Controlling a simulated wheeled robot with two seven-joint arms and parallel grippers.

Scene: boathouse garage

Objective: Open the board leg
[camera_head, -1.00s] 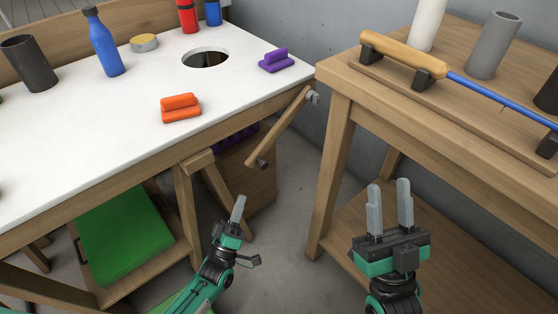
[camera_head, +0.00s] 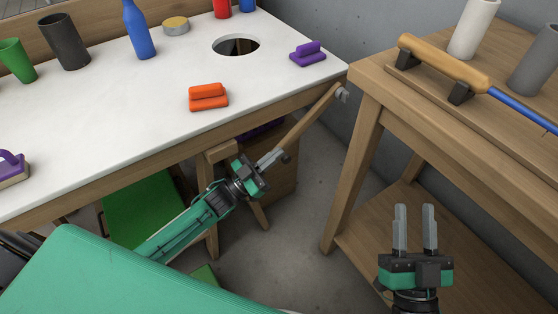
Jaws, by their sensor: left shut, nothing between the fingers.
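The board leg (camera_head: 312,117) is a slanted wooden bar under the right end of the white-topped board (camera_head: 150,115). It runs from a grey metal fitting (camera_head: 342,93) near the board's corner down to the left. My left gripper (camera_head: 281,155) is shut and empty, with its fingertips at the leg's lower end. I cannot tell whether they touch the leg. My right gripper (camera_head: 415,208) is open and empty, apart from the leg, in front of the right-hand table.
An orange block (camera_head: 208,99), a purple block (camera_head: 308,55), a blue bottle (camera_head: 139,32) and a round hole (camera_head: 236,45) are on the board. The wooden table (camera_head: 395,105) stands close on the right. Bare floor (camera_head: 290,245) shows between them.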

